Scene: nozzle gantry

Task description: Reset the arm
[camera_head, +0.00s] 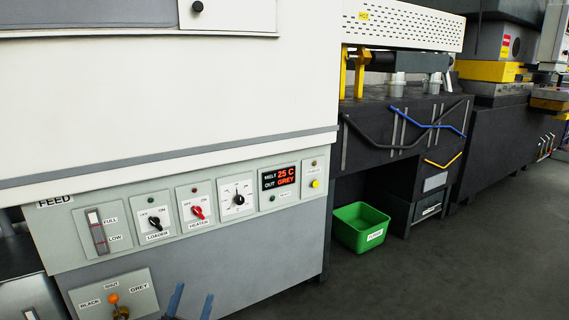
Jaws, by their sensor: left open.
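My left gripper (190,304) shows at the bottom edge as two blue fingertips standing apart. It is open, with nothing visible between the fingers. The fingertips are in front of the lower grey cabinet, just right of the small plate marked BLACK, SHUT and GREY with an orange-knobbed lever (114,300). The rest of the left arm is out of the picture. My right gripper is not in view.
The FEED panel (220,226) carries a black loader knob (155,222), a red heater knob (197,211), another dial and a display reading 25 C and GREY. A green bin (361,228) stands on the floor. Dark machinery lines the right, with open floor (450,270) in front.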

